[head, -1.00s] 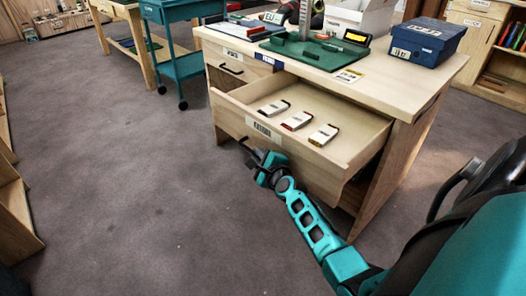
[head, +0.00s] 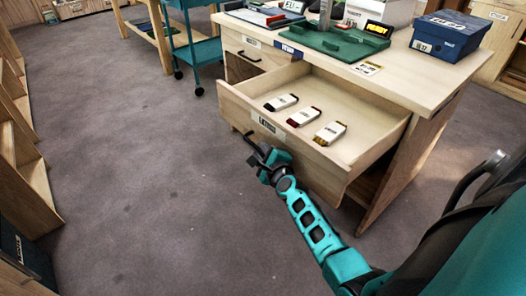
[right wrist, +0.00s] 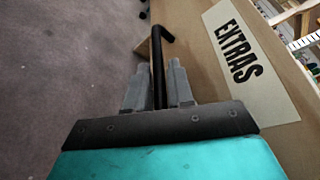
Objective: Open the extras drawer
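The extras drawer (head: 352,158) of the wooden desk is pulled well out, and its inside shows. Its pale front bears a white label that reads EXTRAS in the right wrist view (right wrist: 240,60). A black bar handle (right wrist: 158,55) sticks out from the front, beside the label. My right gripper (head: 258,154) is at this handle, low in front of the drawer. In the right wrist view its two grey fingers (right wrist: 158,92) lie on either side of the bar, closed on it. My left gripper is out of view.
Several small white-labelled packs (head: 303,116) lie in the drawer. The desk top (head: 400,84) carries a green tray (head: 335,42) and a blue box (head: 450,36). A teal cart (head: 200,50) stands behind left. Wooden shelving (head: 35,185) lines the left edge. The grey floor between is clear.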

